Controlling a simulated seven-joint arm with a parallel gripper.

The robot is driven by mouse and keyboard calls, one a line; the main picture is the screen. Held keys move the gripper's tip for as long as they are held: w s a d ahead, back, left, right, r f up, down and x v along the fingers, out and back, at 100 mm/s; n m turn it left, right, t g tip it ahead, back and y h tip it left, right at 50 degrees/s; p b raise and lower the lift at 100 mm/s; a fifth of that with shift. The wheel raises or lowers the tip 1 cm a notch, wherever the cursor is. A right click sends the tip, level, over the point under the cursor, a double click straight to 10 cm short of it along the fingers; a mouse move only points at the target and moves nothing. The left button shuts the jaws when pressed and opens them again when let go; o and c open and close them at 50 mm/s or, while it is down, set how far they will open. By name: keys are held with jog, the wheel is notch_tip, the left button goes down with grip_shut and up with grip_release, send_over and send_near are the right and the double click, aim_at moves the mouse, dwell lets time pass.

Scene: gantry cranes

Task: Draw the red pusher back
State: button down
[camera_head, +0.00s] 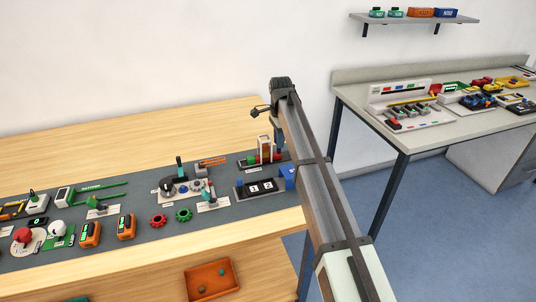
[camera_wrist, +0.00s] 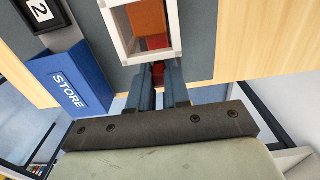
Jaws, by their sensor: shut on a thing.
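The red pusher shows in the wrist view as a small red part (camera_wrist: 158,72) between my fingertips, with a red block (camera_wrist: 157,42) just beyond it inside a white frame (camera_wrist: 174,30). My gripper (camera_wrist: 158,88) is shut on the pusher, at the near side of the frame. An orange block (camera_wrist: 147,17) sits within the frame, beyond the red one. In the head view the upright white frame (camera_head: 264,146) stands at the bench's right end, and my gripper (camera_head: 279,150) points down beside it. The pusher's grip is mostly hidden there.
A blue STORE bin (camera_wrist: 72,85) is left of my fingers in the wrist view. A black number display (camera_head: 262,187) lies in front of the frame. Several devices, including a green gear (camera_head: 184,215), crowd the grey mat to the left. The bench edge is close by.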

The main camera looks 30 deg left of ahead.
jog(key=shift+w+d, duration=1.95)
jog(key=shift+w, duration=0.05)
jog(key=c, duration=1)
grip_release()
jog(key=shift+r, duration=0.15)
notch_tip(320, 180, up, 7)
jog(key=shift+d+f, duration=0.1)
jog(key=shift+f, duration=0.15)
